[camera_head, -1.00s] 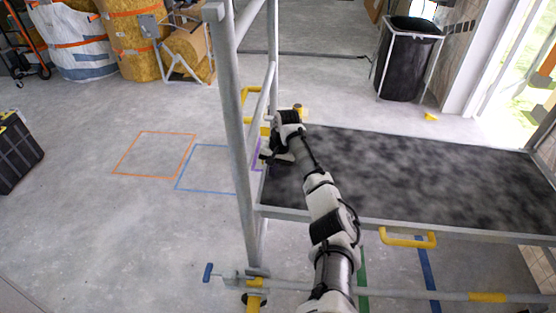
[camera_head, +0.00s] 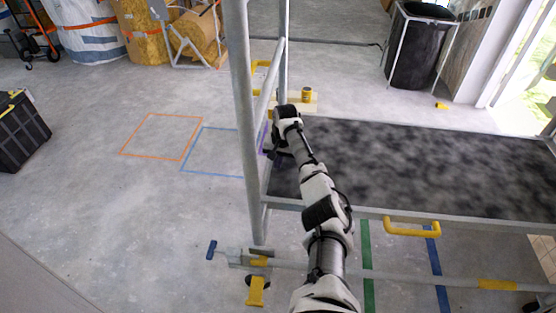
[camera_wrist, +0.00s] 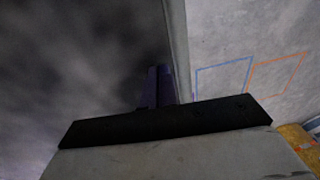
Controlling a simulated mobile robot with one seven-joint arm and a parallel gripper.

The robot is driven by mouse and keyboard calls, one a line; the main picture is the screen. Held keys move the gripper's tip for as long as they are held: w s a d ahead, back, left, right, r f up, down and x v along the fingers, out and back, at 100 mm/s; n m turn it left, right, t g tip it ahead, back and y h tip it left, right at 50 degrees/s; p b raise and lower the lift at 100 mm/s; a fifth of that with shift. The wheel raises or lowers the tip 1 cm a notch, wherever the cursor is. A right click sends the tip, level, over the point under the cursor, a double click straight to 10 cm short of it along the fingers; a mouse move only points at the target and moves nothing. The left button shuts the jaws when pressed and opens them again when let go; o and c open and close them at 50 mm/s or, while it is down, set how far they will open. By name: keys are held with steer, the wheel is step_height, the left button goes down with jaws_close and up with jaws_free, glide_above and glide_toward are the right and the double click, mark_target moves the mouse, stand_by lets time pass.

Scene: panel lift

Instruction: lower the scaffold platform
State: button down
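The scaffold platform (camera_head: 400,168) is a dark, mottled deck in a grey metal frame. A yellow handle (camera_head: 412,228) sits on its near rail. The platform looks level, raised above a lower rail (camera_head: 420,283). My gripper (camera_head: 275,145) is at the left end of the platform, beside the upright post. My own arm hides part of it in the head view. In the wrist view a dark purple piece (camera_wrist: 157,88) stands up beyond the black gripper body, close to the platform's edge. I cannot tell whether it is a finger or something held.
A thick grey post (camera_head: 243,120) rises at the platform's left end. Blue (camera_head: 210,172) and orange (camera_head: 155,155) tape outlines lie on open floor to the left. A black bin (camera_head: 420,50) stands behind; a black case (camera_head: 20,130) is at far left.

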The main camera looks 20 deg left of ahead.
steer(key=shift+a+r+p, duration=0.1)
steer(key=shift+r+p, duration=1.85)
steer(key=shift+p, duration=1)
step_height(320, 180, up, 10)
steer(key=b, duration=0.2)
